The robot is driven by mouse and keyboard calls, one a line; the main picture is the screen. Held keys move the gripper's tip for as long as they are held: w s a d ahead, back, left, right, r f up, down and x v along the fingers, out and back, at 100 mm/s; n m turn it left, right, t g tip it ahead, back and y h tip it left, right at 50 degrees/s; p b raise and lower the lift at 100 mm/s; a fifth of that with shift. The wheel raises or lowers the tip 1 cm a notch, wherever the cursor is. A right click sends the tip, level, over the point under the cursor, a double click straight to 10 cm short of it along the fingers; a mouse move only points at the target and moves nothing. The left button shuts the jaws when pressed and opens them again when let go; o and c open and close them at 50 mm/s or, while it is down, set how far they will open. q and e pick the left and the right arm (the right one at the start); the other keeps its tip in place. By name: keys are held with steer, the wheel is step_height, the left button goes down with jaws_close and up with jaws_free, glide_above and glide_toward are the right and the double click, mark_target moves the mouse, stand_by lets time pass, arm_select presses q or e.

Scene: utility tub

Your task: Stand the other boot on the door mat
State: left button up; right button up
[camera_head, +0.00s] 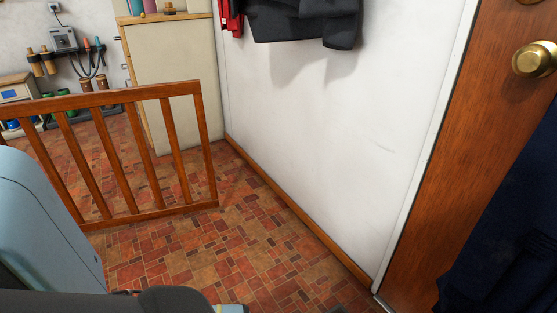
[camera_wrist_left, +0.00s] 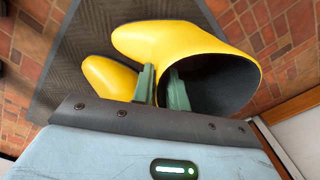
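In the left wrist view a yellow boot (camera_wrist_left: 175,45) fills the upper middle, its dark open top facing the camera and its toe pointing left. My left gripper (camera_wrist_left: 162,82) has one green finger outside the boot's shaft and one inside its opening, close together on the rim. The toe of a second yellow boot (camera_wrist_left: 108,78) shows to the left, over the dark grey ribbed door mat (camera_wrist_left: 108,22); the rest of it is hidden. Whether the held boot touches the mat cannot be told. My right gripper is in neither view.
A wooden gate (camera_head: 130,95) stands at left in the head view. A white wall (camera_head: 320,130) leads to a brown door (camera_head: 440,150) with a brass knob (camera_head: 535,59). Dark blue cloth (camera_head: 515,235) hangs at the door. The tiled floor (camera_head: 215,250) between is clear.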

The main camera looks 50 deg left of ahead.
arm_select(q)
steer(key=shift+o, duration=1.3)
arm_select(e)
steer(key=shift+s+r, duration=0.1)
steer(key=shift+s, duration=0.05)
arm_select(q)
steer(key=shift+r, duration=0.1)
